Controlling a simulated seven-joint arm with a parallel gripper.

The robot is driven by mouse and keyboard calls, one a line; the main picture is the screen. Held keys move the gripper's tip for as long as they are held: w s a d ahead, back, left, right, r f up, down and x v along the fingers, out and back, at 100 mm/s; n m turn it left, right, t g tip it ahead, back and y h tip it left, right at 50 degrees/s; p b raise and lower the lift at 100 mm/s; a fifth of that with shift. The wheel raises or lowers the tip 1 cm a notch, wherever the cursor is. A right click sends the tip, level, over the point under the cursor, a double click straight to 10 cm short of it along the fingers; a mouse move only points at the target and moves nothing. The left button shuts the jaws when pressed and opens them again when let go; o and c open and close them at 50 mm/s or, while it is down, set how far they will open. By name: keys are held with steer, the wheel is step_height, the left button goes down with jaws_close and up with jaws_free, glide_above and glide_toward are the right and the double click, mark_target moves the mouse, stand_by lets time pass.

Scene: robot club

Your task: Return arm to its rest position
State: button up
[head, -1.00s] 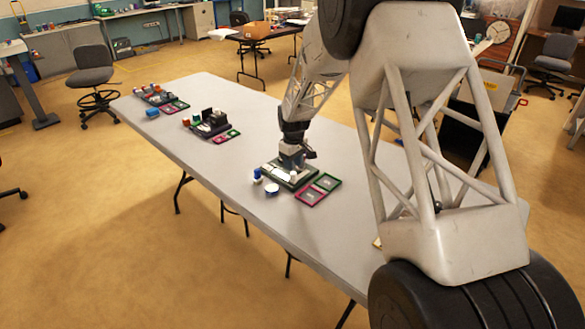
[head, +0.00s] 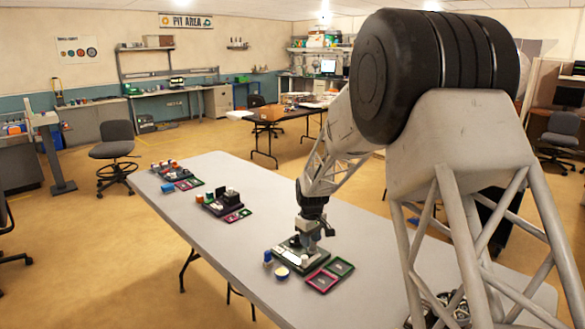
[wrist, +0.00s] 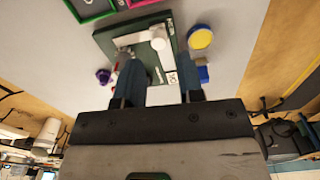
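My gripper (head: 308,243) hangs over the nearest dark green tray (head: 290,258) on the long grey table. In the wrist view my gripper (wrist: 160,85) has two blue-grey fingers spread apart with nothing held between them. The same green tray (wrist: 108,40) lies beyond the fingertips, with a white bar-shaped piece (wrist: 150,34) on it. My arm stretches out over the table from the right side of the head view. Whether the fingertips touch anything is hard to tell.
Beside the tray are a blue item (head: 267,258), a round yellow-topped item (wrist: 200,38), a pink frame (head: 322,280) and a green frame (head: 341,266). More loaded trays stand farther along the table (head: 240,275). A chair (head: 113,142) stands beyond.

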steer(key=s+d+r+m+t, duration=0.15)
steer(key=s+d+r, duration=0.25)
steer(key=s+r, duration=0.65)
steer(key=s+d+r+m, duration=0.35)
steer(key=s+r, duration=0.35)
steer(key=s, duration=0.6)
steer(key=s+d+m, duration=0.1)
steer(key=s+d, duration=0.1)
steer(key=s, duration=1.2)
steer(key=s+d+r+m, duration=0.1)
steer(key=s+d+m, duration=0.1)
steer(key=s, duration=1.1)
steer(key=shift+s+d+t, duration=0.35)
steer(key=shift+s+t, duration=0.05)
steer(key=shift+t, duration=0.05)
